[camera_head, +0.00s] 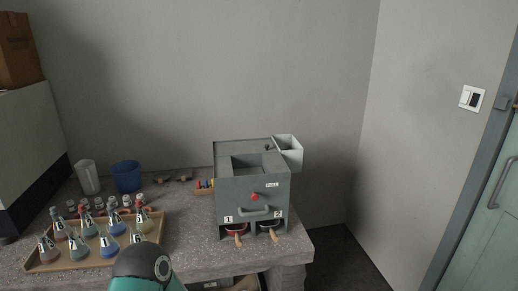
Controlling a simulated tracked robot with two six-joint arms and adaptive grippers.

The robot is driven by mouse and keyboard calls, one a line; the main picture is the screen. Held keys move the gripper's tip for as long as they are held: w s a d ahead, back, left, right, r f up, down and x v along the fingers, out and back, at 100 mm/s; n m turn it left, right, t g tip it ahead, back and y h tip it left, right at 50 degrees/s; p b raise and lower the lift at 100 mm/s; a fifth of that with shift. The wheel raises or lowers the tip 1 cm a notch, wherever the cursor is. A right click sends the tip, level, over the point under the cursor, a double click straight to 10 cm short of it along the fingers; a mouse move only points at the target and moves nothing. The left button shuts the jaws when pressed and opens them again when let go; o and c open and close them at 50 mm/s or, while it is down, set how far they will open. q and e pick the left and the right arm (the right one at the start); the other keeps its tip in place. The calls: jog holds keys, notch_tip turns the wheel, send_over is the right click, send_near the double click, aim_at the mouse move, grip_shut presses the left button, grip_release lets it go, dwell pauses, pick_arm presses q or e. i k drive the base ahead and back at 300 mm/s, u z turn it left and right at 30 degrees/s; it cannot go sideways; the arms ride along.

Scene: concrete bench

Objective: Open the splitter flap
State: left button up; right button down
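The splitter (228,197) is a grey metal box standing at the right end of the concrete bench. Its front has a bar handle (261,211), a red knob (254,197) and a small white label. The top has a dark rectangular opening (258,161), and a pale grey bin-like part (289,150) sits at its upper right. I cannot tell for certain which part is the flap. Under the front, marked 1 and 2, are a red pan (236,229) and a dark pan (268,226) with wooden handles. Neither gripper shows; a teal and black part of my arm is at the bottom edge.
A wooden tray (62,265) with several conical flasks of coloured material stands on the left of the bench (190,235). Behind it are a blue cup (126,177), a whitish cup (88,177) and small jars. Bare bench lies between tray and splitter.

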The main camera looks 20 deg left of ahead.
aim_at(261, 146)
jog(key=z, duration=0.1)
jog(key=i, duration=0.95)
jog(key=u, duration=0.1)
